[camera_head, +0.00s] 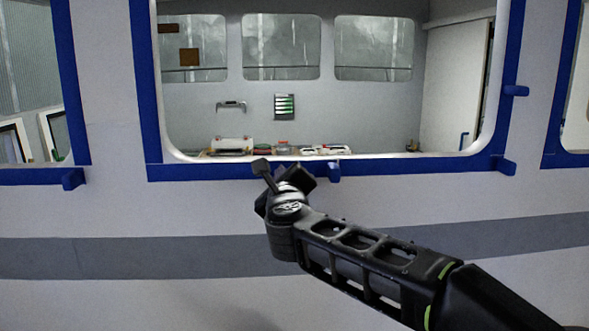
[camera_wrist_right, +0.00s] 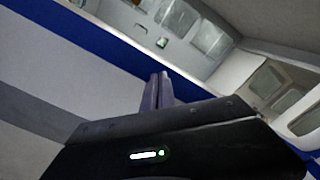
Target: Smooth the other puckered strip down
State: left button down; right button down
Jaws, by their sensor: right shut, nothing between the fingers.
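Blue strips frame the middle window; the bottom strip (camera_head: 410,166) runs under its sill, and a blue strip also crosses the right wrist view (camera_wrist_right: 95,48). A small raised blue tab (camera_head: 333,171) stands out from the bottom strip, just right of my right gripper. Other blue tabs stick out at the lower right corner (camera_head: 505,166) and on the right side strip (camera_head: 516,91). My right gripper (camera_head: 283,172) is at the bottom strip and covers part of it. Its fingers (camera_wrist_right: 157,90) are shut and empty; I cannot tell whether they touch the strip. My left gripper is out of view.
The white wall has a grey band (camera_head: 150,257) below the windows. A left window's blue strip has a tab (camera_head: 73,179) at its corner. Through the middle window opening, several small items (camera_head: 325,150) lie along the sill. The wall right of my gripper is clear.

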aim_at(252, 176)
jog(key=shift+a, duration=0.3)
jog(key=shift+a, duration=0.1)
jog(key=shift+a, duration=0.9)
jog(key=shift+s, duration=0.15)
jog(key=shift+a+p, duration=0.5)
jog(key=shift+a, duration=1.2)
